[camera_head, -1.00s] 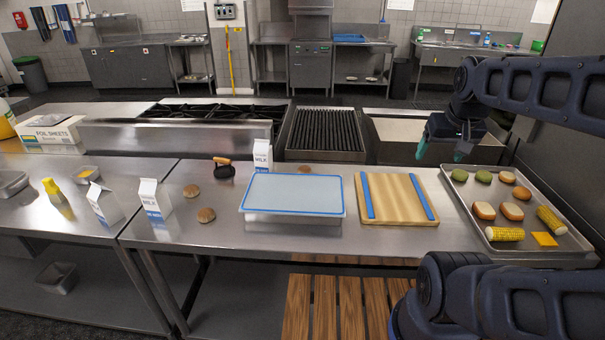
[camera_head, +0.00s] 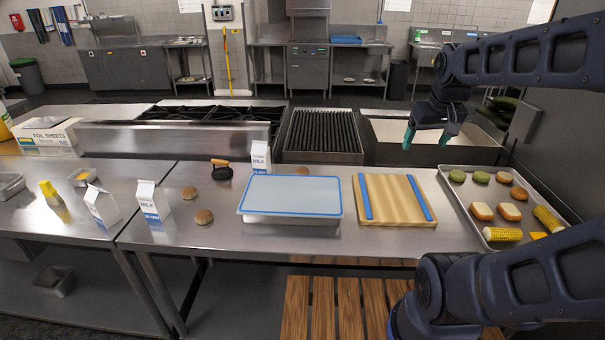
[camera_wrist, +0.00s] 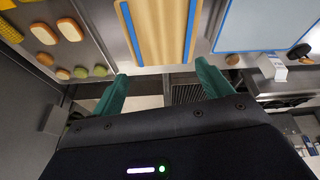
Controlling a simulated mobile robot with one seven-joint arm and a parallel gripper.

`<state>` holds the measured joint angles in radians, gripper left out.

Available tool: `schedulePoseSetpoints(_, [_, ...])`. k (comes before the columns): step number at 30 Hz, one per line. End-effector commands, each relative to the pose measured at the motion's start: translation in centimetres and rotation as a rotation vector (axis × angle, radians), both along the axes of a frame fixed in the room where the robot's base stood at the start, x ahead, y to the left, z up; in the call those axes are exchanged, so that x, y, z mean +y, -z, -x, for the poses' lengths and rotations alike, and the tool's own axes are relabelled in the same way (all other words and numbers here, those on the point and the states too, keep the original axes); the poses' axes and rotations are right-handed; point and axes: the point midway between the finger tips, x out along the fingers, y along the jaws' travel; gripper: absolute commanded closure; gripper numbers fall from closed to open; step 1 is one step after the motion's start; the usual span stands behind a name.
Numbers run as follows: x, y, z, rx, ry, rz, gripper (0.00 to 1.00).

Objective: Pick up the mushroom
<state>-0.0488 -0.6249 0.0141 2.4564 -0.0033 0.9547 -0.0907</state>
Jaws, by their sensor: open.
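My gripper (camera_head: 428,134) is open and empty, with two teal fingers. It hangs in the air near the back edge of the counter, behind the cutting board, and its fingers also show in the wrist view (camera_wrist: 162,72). No thing is clearly recognisable as a mushroom. Small round brown pieces lie on the counter to the left of the blue-rimmed container: one (camera_head: 189,193), and another (camera_head: 204,216) nearer the front. A third (camera_head: 302,170) sits behind the container, partly hidden. I cannot tell whether these are mushrooms or buns.
The blue-rimmed container (camera_head: 291,195) and the cutting board (camera_head: 394,199) lie mid-counter. A metal tray (camera_head: 462,213) with corn, bread and round pieces is at right. Milk cartons (camera_head: 153,201) (camera_head: 260,156) and a black object with wooden handle (camera_head: 221,169) stand left. A grill (camera_head: 324,131) lies behind.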

Motion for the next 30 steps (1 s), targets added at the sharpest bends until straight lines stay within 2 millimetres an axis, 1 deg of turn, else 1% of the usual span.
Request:
schedulePoseSetpoints(1, [0.6,-0.1,-1.4,0.016,-0.039,0.011,0.22])
schedulePoseSetpoints(8, [3.7,-0.4,-6.9,0.065,-0.213,0.059,0.22])
schedulePoseSetpoints(16, [8.3,0.7,-13.3,0.121,-0.42,0.107,0.22])
schedulePoseSetpoints(23, [13.0,2.9,-18.3,0.166,-0.599,0.145,0.22])
schedulePoseSetpoints(30, [18.7,6.3,-22.9,0.213,-0.786,0.176,0.22])
